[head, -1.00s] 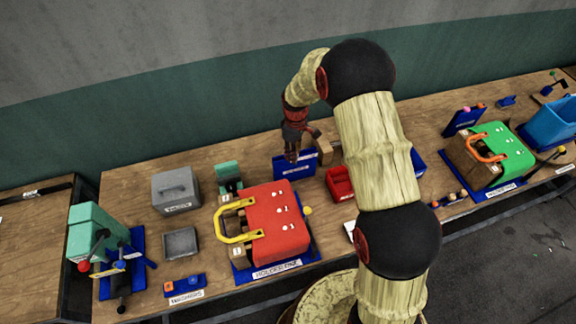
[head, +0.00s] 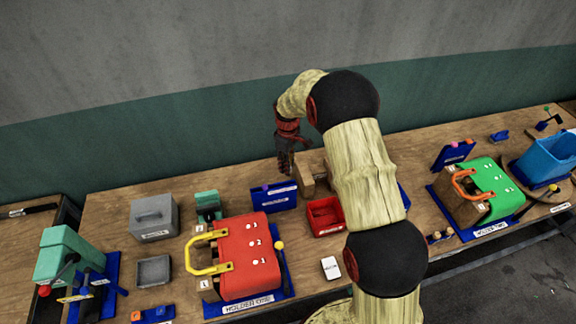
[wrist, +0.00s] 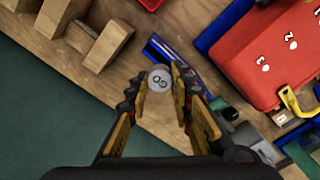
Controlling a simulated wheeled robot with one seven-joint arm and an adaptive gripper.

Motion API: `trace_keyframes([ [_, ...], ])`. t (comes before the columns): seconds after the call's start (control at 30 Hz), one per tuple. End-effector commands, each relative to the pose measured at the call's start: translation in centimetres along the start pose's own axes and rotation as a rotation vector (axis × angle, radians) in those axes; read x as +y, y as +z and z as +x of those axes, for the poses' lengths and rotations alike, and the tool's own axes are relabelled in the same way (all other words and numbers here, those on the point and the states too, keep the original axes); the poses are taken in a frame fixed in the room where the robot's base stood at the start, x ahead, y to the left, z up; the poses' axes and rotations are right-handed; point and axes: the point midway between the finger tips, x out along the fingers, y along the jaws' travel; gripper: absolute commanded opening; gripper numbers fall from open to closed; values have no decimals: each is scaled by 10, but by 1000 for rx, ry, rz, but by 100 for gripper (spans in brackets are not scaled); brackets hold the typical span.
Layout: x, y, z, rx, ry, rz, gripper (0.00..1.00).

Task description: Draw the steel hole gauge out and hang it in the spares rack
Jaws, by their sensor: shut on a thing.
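My gripper (wrist: 160,85) is shut on the steel hole gauge (wrist: 160,80), whose round grey end marked GO faces the wrist camera between the fingertips. In the head view my gripper (head: 286,170) hangs just above and behind a small blue upright rack (head: 274,197) with a white label too small to read; I cannot confirm that it is the spares rack. In the wrist view part of a blue piece (wrist: 162,50) shows below the fingers. The gauge's lower part is hidden from the wrist camera, and the gauge cannot be made out in the head view.
A red holder (head: 235,255) labelled HOLDER ONE, with a yellow handle, stands in front. A wooden block stand (head: 307,182) and red bin (head: 325,215) are close to the right. A green press (head: 207,203) and grey box (head: 153,216) stand left. The wall rises behind.

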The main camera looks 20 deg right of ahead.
Motion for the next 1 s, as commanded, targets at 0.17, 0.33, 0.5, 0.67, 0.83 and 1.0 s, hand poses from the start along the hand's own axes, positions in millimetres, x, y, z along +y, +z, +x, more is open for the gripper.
trace_keyframes([
  [0.17,0,0,0,0,0,1,0],
  [0.33,0,0,2,-1,0,3,0],
  [0.5,0,0,11,-1,0,3,0],
  [0.67,0,0,22,0,0,3,0],
  [0.83,0,0,35,-1,0,3,0],
  [1.0,0,0,47,-1,-1,3,0],
])
